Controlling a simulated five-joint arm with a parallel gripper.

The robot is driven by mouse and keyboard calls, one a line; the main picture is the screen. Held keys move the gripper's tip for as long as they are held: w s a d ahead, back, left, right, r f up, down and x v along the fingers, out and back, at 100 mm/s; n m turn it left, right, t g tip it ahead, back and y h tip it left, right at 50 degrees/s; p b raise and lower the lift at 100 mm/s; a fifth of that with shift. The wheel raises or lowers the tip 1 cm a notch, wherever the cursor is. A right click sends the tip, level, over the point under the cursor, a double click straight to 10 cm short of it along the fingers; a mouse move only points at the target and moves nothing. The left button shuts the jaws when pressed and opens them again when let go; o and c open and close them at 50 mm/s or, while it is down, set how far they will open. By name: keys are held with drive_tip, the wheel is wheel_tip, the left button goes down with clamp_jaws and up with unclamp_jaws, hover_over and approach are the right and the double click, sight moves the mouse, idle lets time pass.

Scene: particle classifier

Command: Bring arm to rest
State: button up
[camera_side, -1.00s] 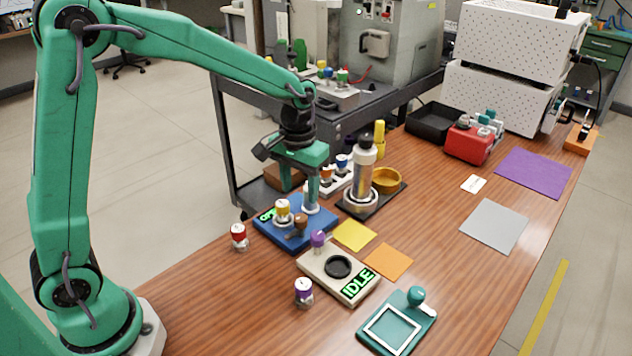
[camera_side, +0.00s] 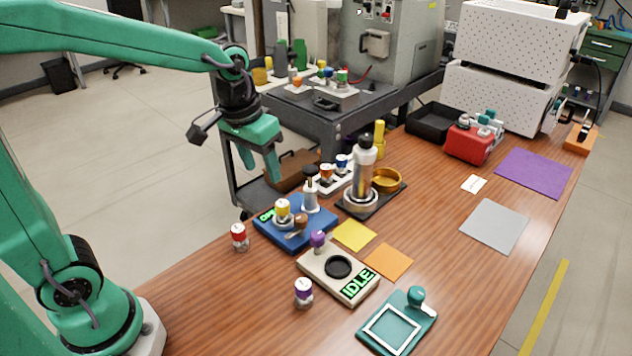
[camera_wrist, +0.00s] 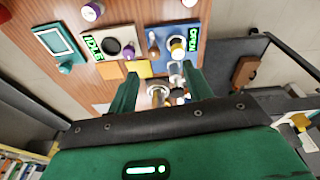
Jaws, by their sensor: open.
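My gripper (camera_side: 262,165) is open and empty. It hangs in the air above and left of the blue station (camera_side: 290,238), near the table's far left edge. In the wrist view its two green fingers (camera_wrist: 160,92) stand apart with a gap between them. The blue station has a green lit sign, a yellow-topped vial (camera_side: 283,211) and a dark-knobbed upright handle (camera_side: 311,188). The beige station (camera_side: 325,283) shows IDLE and has a purple knob.
A red-capped vial (camera_side: 239,236) and a purple-capped vial (camera_side: 303,292) stand on the wooden table (camera_side: 230,300). A metal cylinder device (camera_side: 362,175) stands behind the blue station. A dark cart (camera_side: 375,110) carrying equipment stands beyond the table. Air around my gripper is free.

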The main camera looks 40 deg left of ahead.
drive_tip(key=s+a+r+m+t, duration=0.1)
drive_tip(key=s+a+r+t, duration=0.1)
drive_tip(key=s, duration=1)
drive_tip(key=shift+s+r+t, duration=0.25)
drive_tip(key=shift+r+t, duration=0.25)
drive_tip(key=shift+t, duration=0.2)
